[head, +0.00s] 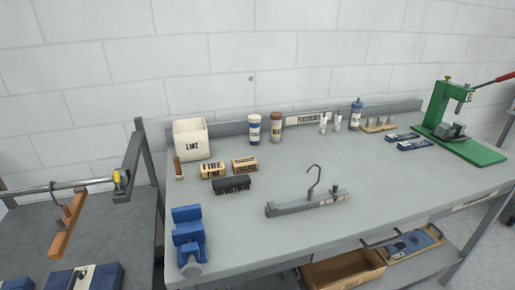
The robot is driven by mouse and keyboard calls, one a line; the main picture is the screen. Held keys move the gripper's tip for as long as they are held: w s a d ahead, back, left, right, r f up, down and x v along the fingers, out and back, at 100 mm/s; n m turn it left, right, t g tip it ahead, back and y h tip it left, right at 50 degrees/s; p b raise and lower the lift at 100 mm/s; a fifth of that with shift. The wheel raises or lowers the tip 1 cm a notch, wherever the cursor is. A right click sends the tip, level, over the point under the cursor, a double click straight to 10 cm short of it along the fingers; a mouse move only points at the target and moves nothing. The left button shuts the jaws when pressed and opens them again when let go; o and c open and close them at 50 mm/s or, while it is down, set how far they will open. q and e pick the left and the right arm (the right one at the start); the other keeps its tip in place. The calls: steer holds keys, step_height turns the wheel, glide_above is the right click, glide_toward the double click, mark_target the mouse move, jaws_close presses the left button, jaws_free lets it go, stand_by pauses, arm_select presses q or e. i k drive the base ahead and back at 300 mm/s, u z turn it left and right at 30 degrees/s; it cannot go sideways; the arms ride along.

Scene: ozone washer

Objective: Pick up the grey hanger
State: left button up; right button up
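The grey hanger (306,203) lies near the front middle of the grey workbench (270,232). Its bar runs left to right and its thin dark metal hook stands up from the middle. Small light and brown marks or clips show toward the right end of the bar. Nothing touches the hanger. Neither of my grippers shows in the head view.
A blue vise (188,236) stands left of the hanger at the bench's front edge. A black brush (232,184) and small boxes lie behind. A white LINT bin (191,139) is back left; a green press (456,135) is far right. A brown wooden hanger (66,228) hangs at left.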

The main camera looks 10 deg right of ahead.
mark_target(273, 209)
steer(key=z, duration=0.7)
steer(key=k, duration=1.05)
steer(key=z, duration=1.4)
steer(key=i, duration=1.45)
steer(key=u, duration=1.65)
steer(key=i, duration=0.6)
steer(key=u, duration=0.55)
